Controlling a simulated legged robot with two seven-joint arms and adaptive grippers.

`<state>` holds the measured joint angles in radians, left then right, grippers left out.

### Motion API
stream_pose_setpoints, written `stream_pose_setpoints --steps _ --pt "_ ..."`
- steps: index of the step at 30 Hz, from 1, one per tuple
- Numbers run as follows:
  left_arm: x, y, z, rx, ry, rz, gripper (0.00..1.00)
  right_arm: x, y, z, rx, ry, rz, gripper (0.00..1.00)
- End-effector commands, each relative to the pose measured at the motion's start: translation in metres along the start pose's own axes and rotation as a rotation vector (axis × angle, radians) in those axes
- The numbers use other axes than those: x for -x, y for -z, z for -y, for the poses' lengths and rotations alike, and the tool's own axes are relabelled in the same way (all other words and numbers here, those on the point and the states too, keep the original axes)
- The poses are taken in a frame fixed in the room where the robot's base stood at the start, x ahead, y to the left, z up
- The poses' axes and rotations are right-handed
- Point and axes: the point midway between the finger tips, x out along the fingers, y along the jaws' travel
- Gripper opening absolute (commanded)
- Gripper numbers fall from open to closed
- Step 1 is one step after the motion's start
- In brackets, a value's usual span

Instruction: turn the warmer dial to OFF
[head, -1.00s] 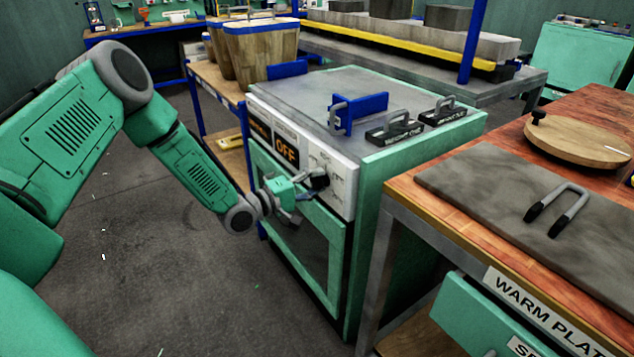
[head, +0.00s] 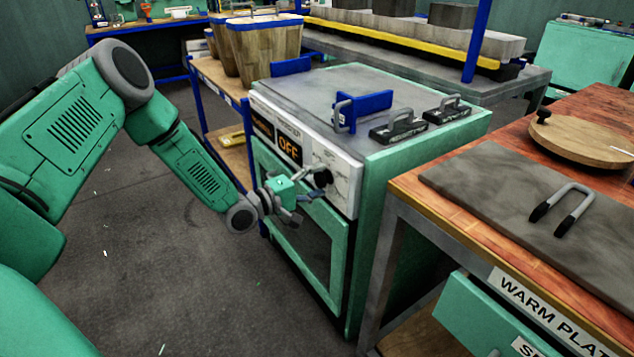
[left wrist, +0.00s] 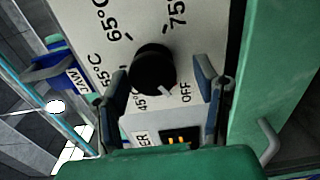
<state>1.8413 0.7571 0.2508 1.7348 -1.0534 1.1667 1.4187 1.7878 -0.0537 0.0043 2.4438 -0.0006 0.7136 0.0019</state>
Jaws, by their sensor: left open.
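The warmer dial (head: 323,178) is a black round knob on the white front panel of the green warmer. It also shows in the left wrist view (left wrist: 153,70), where its white mark points to the lower right, towards the OFF label (left wrist: 186,93). The small display (head: 289,149) beside the dial reads OFF in orange. My left gripper (head: 304,200) is in front of the panel, just below and left of the dial. In the left wrist view its two fingers stand open on either side of the dial, with visible gaps and nothing between them touching it. My right gripper is not in view.
Weights with handles (head: 398,125) and a blue bracket (head: 362,111) sit on the warmer's top. A wooden table (head: 405,185) with a grey slab (head: 500,180) stands close on the right. A shelf with wooden buckets (head: 265,50) is behind. Floor at left is clear.

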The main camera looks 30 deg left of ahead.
Motion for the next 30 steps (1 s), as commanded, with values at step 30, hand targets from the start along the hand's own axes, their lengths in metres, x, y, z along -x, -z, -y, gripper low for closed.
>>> stream_pose_setpoints --steps 30 --pt "0.120 0.003 0.004 0.004 0.004 -0.001 0.56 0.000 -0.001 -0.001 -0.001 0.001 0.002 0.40"
